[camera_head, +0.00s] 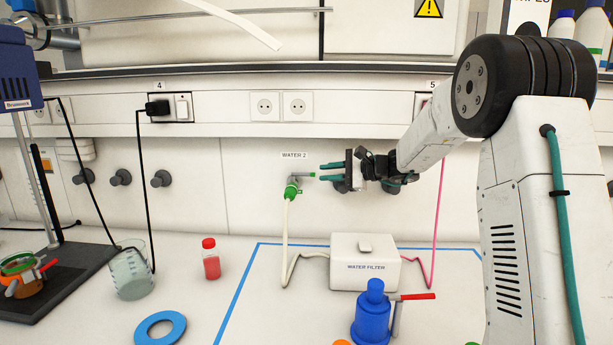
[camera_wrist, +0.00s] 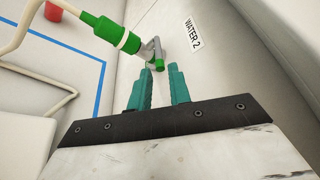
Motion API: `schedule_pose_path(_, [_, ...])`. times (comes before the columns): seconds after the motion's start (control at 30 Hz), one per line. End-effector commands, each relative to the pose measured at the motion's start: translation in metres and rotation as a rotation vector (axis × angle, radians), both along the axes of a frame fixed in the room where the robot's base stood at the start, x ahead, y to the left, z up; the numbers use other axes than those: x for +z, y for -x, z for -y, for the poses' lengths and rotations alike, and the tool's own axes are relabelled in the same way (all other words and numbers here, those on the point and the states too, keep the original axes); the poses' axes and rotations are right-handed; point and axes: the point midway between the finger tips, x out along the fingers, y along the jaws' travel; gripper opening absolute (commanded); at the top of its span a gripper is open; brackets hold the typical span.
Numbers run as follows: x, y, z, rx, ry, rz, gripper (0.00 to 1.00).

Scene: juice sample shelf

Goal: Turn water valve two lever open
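The Water 2 valve (camera_head: 293,188) is on the back wall under its "WATER 2" label (camera_head: 294,155). It has a green hose connector and a grey lever with a green tip (camera_head: 311,174) that points right. In the wrist view the grey lever (camera_wrist: 151,48) and its green tip (camera_wrist: 159,65) show just ahead of my fingertips. My gripper (camera_head: 321,172) reaches in from the right with its teal fingers apart. In the wrist view my gripper (camera_wrist: 161,72) has a gap between its fingers, in line with the lever tip. I cannot tell whether they touch.
A white water filter box (camera_head: 365,263) and a blue vessel (camera_head: 372,310) with a red-handled lever stand below on the bench. A pale hose (camera_head: 285,235) hangs from the valve. A red-capped bottle (camera_head: 210,259) and a blue ring (camera_head: 160,328) are to the left.

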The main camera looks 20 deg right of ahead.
Motion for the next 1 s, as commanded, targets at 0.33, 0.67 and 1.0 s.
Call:
schedule_pose_path(0.33, [-0.012, -0.034, -0.042, 0.005, 0.002, -0.002, 0.19])
schedule_pose_path(0.67, [-0.015, -0.045, -0.054, 0.004, 0.002, -0.001, 0.19])
schedule_pose_path(1.0, [-0.015, -0.045, -0.053, 0.004, 0.003, -0.001, 0.0])
